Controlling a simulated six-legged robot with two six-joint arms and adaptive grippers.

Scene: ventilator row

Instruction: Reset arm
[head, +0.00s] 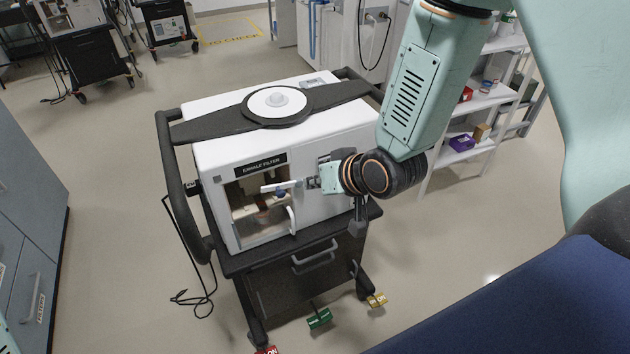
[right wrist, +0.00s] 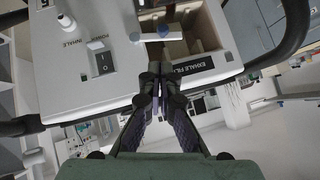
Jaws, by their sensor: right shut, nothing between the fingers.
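The white ventilator (head: 215,155) stands on a black cart in the middle of the head view. Its front has an EXHALE FILTER label (head: 261,165) above an open-looking compartment (head: 250,210) with a white lever. My right arm reaches in from the upper right, and its wrist covers the panel's right part. Contact cannot be told. My left gripper is not in view.
The cart has a black side handle (head: 172,190), a loose cable at left and coloured pedals (head: 320,318) below. A grey cabinet (head: 30,180) is at left, white shelves (head: 480,115) at right, and a blue surface (head: 530,300) at lower right. Open floor lies between.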

